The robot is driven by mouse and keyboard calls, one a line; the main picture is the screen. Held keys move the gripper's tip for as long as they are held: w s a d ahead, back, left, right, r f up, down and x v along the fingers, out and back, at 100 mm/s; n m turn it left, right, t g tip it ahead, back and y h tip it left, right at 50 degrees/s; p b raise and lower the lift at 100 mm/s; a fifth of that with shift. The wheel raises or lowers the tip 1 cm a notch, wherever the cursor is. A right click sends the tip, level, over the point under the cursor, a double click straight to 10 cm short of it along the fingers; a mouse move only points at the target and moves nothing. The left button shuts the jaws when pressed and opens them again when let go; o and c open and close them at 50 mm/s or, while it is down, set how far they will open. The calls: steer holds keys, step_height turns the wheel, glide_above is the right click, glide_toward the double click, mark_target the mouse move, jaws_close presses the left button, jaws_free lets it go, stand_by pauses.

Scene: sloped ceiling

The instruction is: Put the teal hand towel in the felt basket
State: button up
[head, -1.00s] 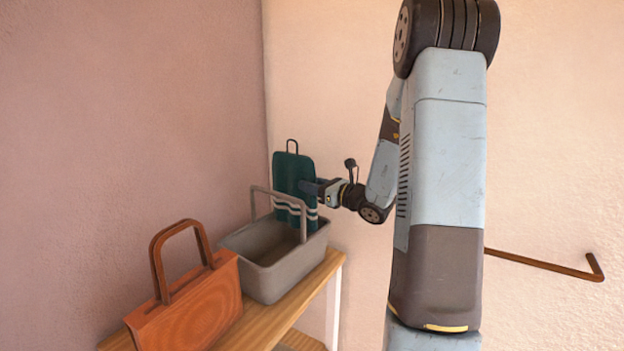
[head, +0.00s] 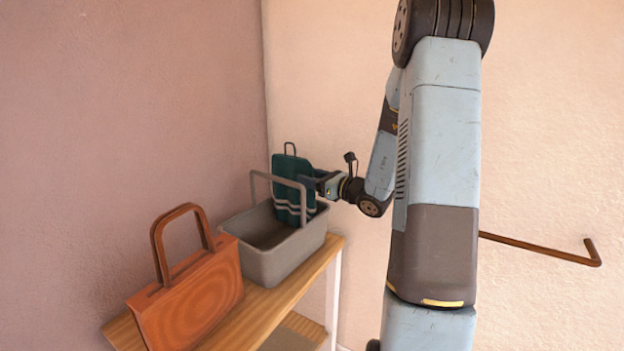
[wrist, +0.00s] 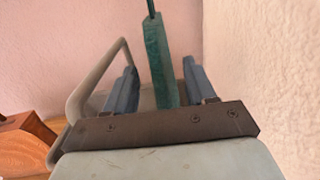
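The teal hand towel (head: 290,182), with pale stripes near its bottom and a dark loop on top, stands upright at the far end of the grey felt basket (head: 282,262). Its lower end is behind the basket's handle and inside the rim; its bottom edge is hard to see. My gripper (head: 310,185) is at the towel's right side. In the wrist view, my gripper (wrist: 160,85) is open, with one finger on each side of the towel (wrist: 157,60) and narrow gaps between. The basket's handle (wrist: 98,80) also shows there.
An orange handbag (head: 190,295) stands in front of the basket on the wooden shelf (head: 262,310). Walls close in behind and to the left. A brown metal rod (head: 540,253) sticks out at the right.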

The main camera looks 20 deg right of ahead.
steer(key=shift+o, duration=0.8)
steer(key=v, duration=1.3)
steer(key=shift+s+d, duration=0.25)
steer(key=shift+s, duration=0.1)
steer(key=shift+f, duration=0.1)
steer(key=s+a+r+n+g, duration=0.2)
steer(key=s+a+n+g, duration=0.4)
steer(key=a+n, duration=0.3)
steer(key=s+a+r+n+g, duration=0.3)
steer(key=s+a+n+g, duration=0.35)
steer(key=a, duration=0.45)
steer(key=s+d+r+n+t+h, duration=0.2)
steer(key=s+r+n+h, duration=0.4)
steer(key=n, duration=0.8)
steer(key=s+h, duration=0.3)
steer(key=s, duration=0.1)
steer(key=shift+s+d+r, duration=0.2)
steer(key=shift+s+r, duration=0.1)
steer(key=shift+s, duration=0.05)
